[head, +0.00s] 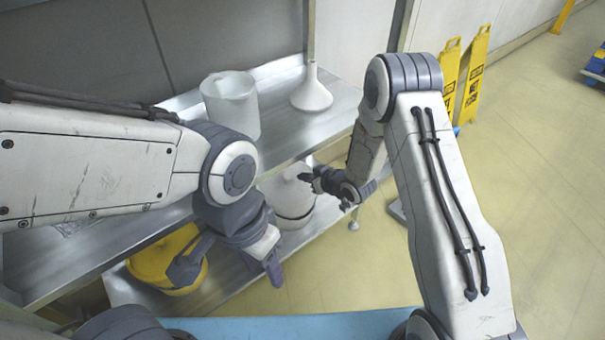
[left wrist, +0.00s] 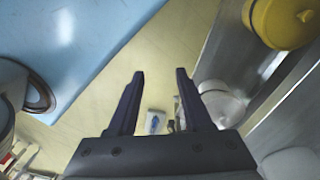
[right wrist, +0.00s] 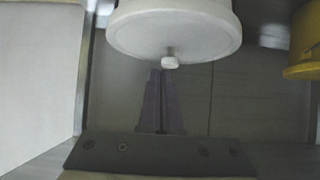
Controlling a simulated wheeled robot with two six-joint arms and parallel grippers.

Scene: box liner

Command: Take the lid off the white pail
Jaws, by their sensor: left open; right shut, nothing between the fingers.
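The white pail (head: 290,212) stands on the lower shelf, with its white lid (head: 288,185) on top. The right wrist view shows the lid (right wrist: 190,35) with a small knob (right wrist: 170,62). My right gripper (head: 304,177) is shut and empty. Its fingertips (right wrist: 160,72) appear close to the knob; I cannot tell whether they touch. My left gripper (head: 272,275) is open and empty, in front of the lower shelf, nearer than the white pail. The left wrist view shows its spread fingers (left wrist: 160,75) and the white pail (left wrist: 222,102) to their right.
A yellow pail (head: 150,262) stands left on the lower shelf, partly hidden by my left arm. The upper shelf (head: 338,108) is above and holds a white jug (head: 231,105) and a white funnel (head: 312,92). Yellow floor signs (head: 473,75) stand right. Open floor (head: 545,180) lies right.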

